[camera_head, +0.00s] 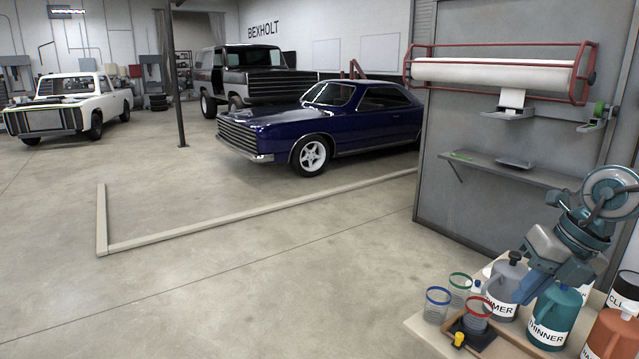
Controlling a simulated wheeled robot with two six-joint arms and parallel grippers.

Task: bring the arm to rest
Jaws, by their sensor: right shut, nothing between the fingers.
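My right arm comes in from the right edge, teal and grey, above a bench (430,338). Its right gripper (527,290) points down and to the left, among the containers on the bench. It is shut and holds nothing that I can see. In this view it overlaps the space between a grey can labelled "IMER" (501,301) and a teal can labelled "HINNER" (553,316). I cannot tell whether it touches either can. My left gripper is not in view.
Clear cups with blue (437,305), green (460,288) and red (477,314) rims stand left of the cans. An orange can (612,335) stands at the right. A wall shelf (520,168) and a paper roll (490,72) are behind. The floor at left is open.

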